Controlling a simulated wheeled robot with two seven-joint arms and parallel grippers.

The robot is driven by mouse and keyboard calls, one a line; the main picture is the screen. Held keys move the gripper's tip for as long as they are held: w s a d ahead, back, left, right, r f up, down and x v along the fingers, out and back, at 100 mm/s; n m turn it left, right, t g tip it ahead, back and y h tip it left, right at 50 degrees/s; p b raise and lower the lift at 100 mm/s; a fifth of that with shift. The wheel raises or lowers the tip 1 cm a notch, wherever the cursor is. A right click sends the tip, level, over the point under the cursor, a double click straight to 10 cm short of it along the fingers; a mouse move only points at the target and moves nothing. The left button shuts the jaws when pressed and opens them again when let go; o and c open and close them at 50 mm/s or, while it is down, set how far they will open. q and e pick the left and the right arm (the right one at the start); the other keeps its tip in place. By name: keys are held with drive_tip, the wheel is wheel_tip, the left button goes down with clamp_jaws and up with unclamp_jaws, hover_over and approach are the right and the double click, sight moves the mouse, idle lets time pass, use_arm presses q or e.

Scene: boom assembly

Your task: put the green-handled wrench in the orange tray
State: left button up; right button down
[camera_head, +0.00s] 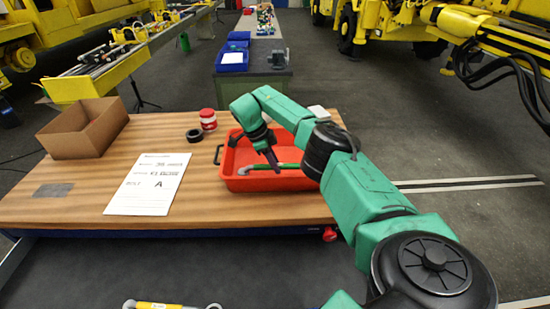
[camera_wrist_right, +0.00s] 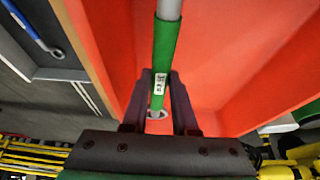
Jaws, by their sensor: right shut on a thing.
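The orange tray (camera_head: 265,184) sits on the right part of the wooden table. The wrench with a green handle (camera_head: 290,166) is inside the tray's outline, its grey head toward the left; I cannot tell whether it touches the tray floor. My right gripper (camera_head: 272,160) reaches down into the tray and is shut on the green handle. In the right wrist view, the fingers (camera_wrist_right: 158,102) are on either side of the green handle (camera_wrist_right: 163,55) near its ring end, with the orange tray (camera_wrist_right: 240,55) behind. My left gripper is out of view.
On the table (camera_head: 70,212) are a cardboard box (camera_head: 82,130), a paper sheet (camera_head: 148,184), a black ring (camera_head: 194,135) and red-and-white round items (camera_head: 208,119). A yellow-handled tool (camera_head: 155,305) shows at the bottom edge. A blue wrench (camera_wrist_right: 33,30) shows in the wrist view.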

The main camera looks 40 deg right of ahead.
drive_tip(key=shift+w+f, duration=0.1)
drive_tip(key=shift+w, duration=0.15)
drive_tip(key=shift+f, duration=0.15)
drive_tip(key=shift+s+f+b, duration=0.1)
drive_tip(key=shift+f+b, duration=0.05)
drive_tip(key=shift+b, duration=0.2)
drive_tip(key=shift+f, duration=0.25)
drive_tip(key=c, duration=0.7)
unclamp_jaws()
drive_tip(key=shift+r, duration=0.15)
